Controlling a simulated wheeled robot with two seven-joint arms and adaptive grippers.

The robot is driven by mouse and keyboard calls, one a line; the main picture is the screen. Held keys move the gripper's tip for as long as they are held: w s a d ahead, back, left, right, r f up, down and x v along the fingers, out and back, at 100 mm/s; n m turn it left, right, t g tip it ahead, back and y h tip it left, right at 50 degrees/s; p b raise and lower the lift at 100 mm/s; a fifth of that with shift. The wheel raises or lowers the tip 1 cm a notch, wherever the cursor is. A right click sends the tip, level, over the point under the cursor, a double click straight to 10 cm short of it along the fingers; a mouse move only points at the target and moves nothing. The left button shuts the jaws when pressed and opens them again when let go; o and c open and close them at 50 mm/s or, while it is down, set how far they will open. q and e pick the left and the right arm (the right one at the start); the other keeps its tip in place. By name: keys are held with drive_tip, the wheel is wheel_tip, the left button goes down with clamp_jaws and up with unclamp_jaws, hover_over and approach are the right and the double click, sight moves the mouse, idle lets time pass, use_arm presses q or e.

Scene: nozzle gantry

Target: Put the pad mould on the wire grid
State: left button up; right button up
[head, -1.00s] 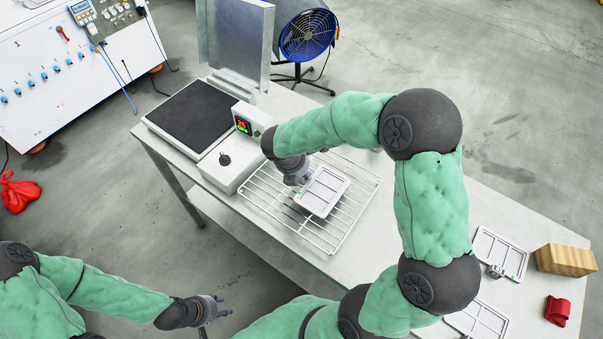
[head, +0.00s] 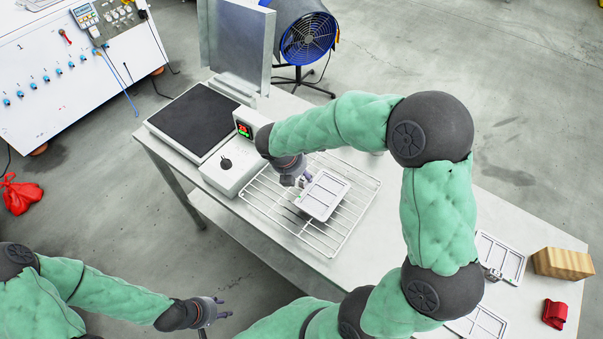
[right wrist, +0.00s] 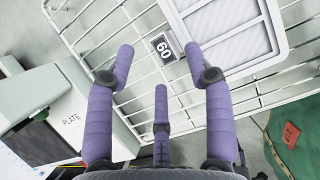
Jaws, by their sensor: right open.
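A pale rectangular pad mould (head: 324,195) lies flat on the wire grid (head: 268,208), which rests on the table. The mould also shows at the top of the right wrist view (right wrist: 229,32), with a tab marked 60 (right wrist: 162,48) at its near edge. My right gripper (right wrist: 160,62) is open and empty. Its purple fingers are spread on either side of the tab, with a gap to it. In the head view the right gripper (head: 297,181) is at the mould's left edge, partly hidden by its wrist. My left gripper (head: 223,307) is open and empty, away from the table.
A hot plate with a control box (head: 228,165) stands left of the grid. Other moulds (head: 499,258), a wooden block (head: 563,262) and a red cloth-like item (head: 555,313) lie at the table's right. A blue fan (head: 307,38) stands behind.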

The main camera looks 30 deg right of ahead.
drive_tip(key=p+v, duration=0.2)
drive_tip(key=v, duration=0.6)
drive_tip(key=shift+r, duration=0.1)
